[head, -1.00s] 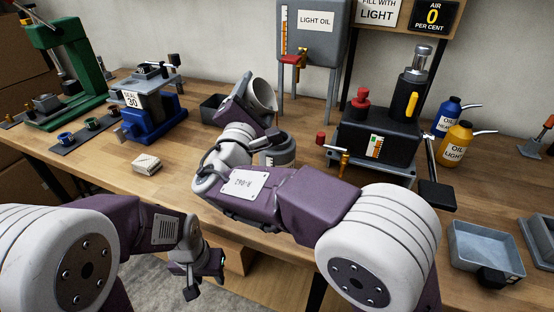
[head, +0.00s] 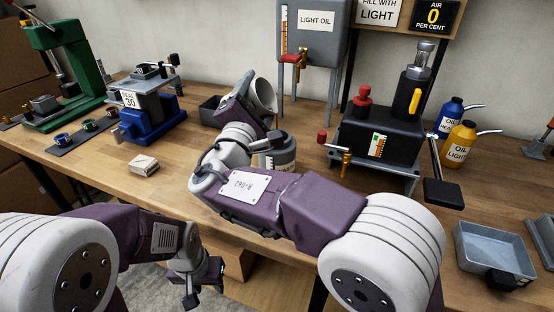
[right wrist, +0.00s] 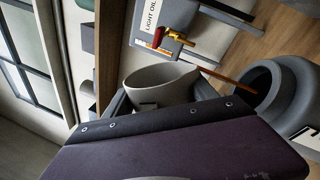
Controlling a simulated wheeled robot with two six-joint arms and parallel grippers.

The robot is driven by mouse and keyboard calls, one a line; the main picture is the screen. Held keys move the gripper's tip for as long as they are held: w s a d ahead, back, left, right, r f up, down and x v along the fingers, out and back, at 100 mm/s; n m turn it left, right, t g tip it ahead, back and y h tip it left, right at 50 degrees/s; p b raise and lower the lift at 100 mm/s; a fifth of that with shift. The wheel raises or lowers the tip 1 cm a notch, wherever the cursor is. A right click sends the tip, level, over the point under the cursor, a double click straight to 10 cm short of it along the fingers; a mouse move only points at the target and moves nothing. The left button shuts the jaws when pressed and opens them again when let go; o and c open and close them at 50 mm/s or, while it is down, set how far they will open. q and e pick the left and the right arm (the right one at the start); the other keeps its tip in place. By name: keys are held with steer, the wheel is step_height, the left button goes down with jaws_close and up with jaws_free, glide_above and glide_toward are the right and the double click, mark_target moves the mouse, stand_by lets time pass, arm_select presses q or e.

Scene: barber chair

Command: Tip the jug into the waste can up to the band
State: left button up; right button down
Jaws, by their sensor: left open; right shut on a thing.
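The pale grey jug (head: 263,94) is tilted above the bench, its mouth facing right in the head view. My right gripper (head: 247,97) is shut on it. The grey waste can (head: 281,158) stands on the bench just below, partly hidden by my right arm. In the right wrist view the jug (right wrist: 160,84) sits between my dark fingers, beside the round mouth of the can (right wrist: 262,84). A thin amber streak (right wrist: 229,80) runs from the jug toward the can's opening. The can's band and liquid level cannot be made out. My left gripper (head: 192,296) is open and empty, low in front of the bench.
A light-oil tank (head: 313,35) on legs stands behind the can. A black pump unit (head: 378,135) and oil bottles (head: 459,145) are to the right, with a grey tray (head: 494,250). A blue fixture (head: 152,122) and a small white packet (head: 143,165) are left.

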steer(key=shift+d+f+m+b, duration=0.1)
steer(key=shift+f+m+b, duration=0.3)
steer(key=shift+b, duration=0.55)
steer(key=shift+r+m, duration=0.15)
steer(key=shift+m, duration=0.15)
stand_by(0.6)
steer(key=shift+s+d+f+m+h+b, duration=0.15)
steer(key=shift+f+m+h+b, duration=0.2)
steer(key=shift+b, duration=0.65)
steer(key=shift+m+b, duration=0.35)
steer(key=shift+b, duration=0.1)
